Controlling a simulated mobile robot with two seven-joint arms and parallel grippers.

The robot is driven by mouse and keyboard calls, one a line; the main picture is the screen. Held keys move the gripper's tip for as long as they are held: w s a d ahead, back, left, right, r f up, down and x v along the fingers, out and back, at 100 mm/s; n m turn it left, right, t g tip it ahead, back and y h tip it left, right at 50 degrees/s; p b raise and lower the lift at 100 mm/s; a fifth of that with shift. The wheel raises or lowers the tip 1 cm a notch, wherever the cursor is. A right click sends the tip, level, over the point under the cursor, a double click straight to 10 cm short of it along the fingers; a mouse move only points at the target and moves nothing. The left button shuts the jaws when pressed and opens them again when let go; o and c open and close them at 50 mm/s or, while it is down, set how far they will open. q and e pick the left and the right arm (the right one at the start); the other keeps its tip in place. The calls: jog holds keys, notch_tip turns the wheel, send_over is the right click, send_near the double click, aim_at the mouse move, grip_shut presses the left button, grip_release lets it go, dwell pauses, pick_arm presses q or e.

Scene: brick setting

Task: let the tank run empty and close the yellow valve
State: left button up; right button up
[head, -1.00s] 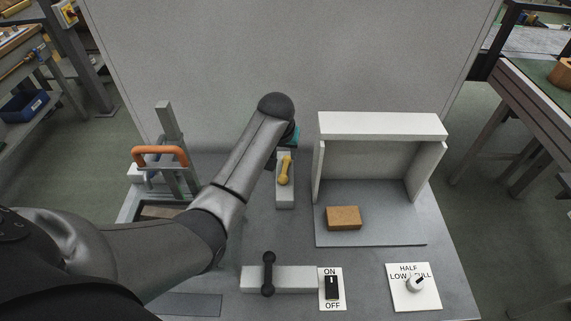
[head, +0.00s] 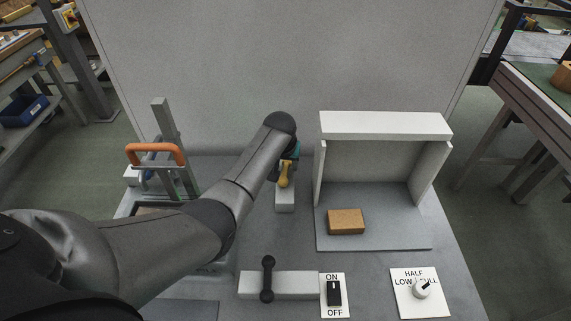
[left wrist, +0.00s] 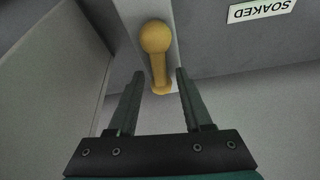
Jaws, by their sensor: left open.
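The yellow valve handle (head: 285,176) stands on a small pale block (head: 285,203) behind the middle of the bench. My left gripper (left wrist: 159,74) is open at this handle; its dark fingers are on either side of the yellow handle (left wrist: 157,45) in the left wrist view, with gaps visible. The forearm hides most of the gripper in the head view. A black lever (head: 267,278) sits across a pale bar (head: 300,284) at the front. I cannot make out a tank or its water level. My right gripper is not in view.
A brown brick (head: 346,221) lies under a white open frame (head: 384,126). An ON/OFF switch (head: 334,293) and a LOW/HALF/FULL knob (head: 421,289) are in front. An orange handle (head: 155,149) stands at left. A SOAKED label (left wrist: 262,10) shows in the wrist view.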

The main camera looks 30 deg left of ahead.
pick_arm(q)
grip_shut()
